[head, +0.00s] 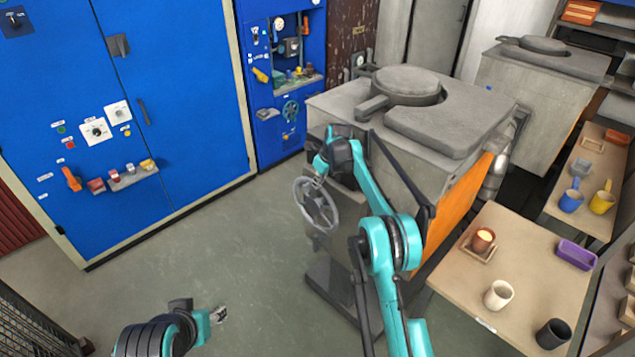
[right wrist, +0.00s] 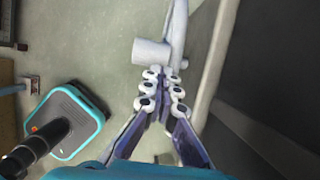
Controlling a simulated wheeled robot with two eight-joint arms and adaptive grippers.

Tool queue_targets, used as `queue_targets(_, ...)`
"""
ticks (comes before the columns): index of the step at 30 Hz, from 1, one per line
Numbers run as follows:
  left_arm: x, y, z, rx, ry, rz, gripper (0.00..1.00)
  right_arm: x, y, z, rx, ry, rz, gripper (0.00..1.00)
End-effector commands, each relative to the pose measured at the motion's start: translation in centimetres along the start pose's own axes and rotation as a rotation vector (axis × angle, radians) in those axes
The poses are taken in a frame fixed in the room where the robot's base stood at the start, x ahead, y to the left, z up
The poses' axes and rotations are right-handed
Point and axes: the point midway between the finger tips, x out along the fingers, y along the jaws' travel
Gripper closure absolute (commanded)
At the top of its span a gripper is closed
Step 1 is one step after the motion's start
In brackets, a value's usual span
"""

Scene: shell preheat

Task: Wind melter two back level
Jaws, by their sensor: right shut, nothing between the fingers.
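The near melter (head: 330,105) is a grey box with a round lid on top and an orange side panel. I cannot read a number on it, and its top looks about level. A grey handwheel (head: 304,210) is on its front. My right gripper (head: 318,182) is at the wheel's upper rim, shut and empty. In the right wrist view its fingertips (right wrist: 161,88) are together just below a pale cylindrical knob (right wrist: 151,52) on the wheel; whether they touch it is unclear. My left gripper (head: 218,314) is low at the bottom, away from the melter; its jaws are too small to judge.
A second grey melter (head: 525,95) stands behind at the right. A wooden table (head: 530,255) at the right holds cups and a purple tray (head: 577,254). Blue cabinets (head: 180,60) line the left. The floor (head: 230,255) between is clear.

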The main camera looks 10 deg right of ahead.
Motion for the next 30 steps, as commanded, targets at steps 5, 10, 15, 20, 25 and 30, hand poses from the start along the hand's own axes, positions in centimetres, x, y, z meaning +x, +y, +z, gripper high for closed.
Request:
queue_targets(5,-0.1,0.0,-0.1,0.000,0.000,0.000,0.53,0.0,0.0,0.2,0.000,-0.004,0.000,1.00)
queue_targets(10,-0.1,0.0,-0.1,0.000,0.000,0.000,0.53,0.0,0.1,0.2,0.000,-0.004,0.000,1.00)
queue_targets(15,-0.1,0.0,-0.1,0.000,0.000,0.000,0.53,0.0,0.1,0.2,-0.001,-0.005,0.000,1.00)
queue_targets(20,-0.1,0.0,-0.1,0.000,0.000,0.000,0.53,-0.2,0.1,0.2,-0.001,-0.005,0.000,1.00)
queue_targets(25,-0.1,0.0,-0.1,0.000,0.000,0.000,0.53,-2.2,0.0,0.1,0.000,-0.004,0.000,1.00)
queue_targets(30,-0.1,0.0,-0.1,0.000,0.000,0.000,0.53,-6.0,0.0,0.1,0.001,-0.003,0.000,1.00)
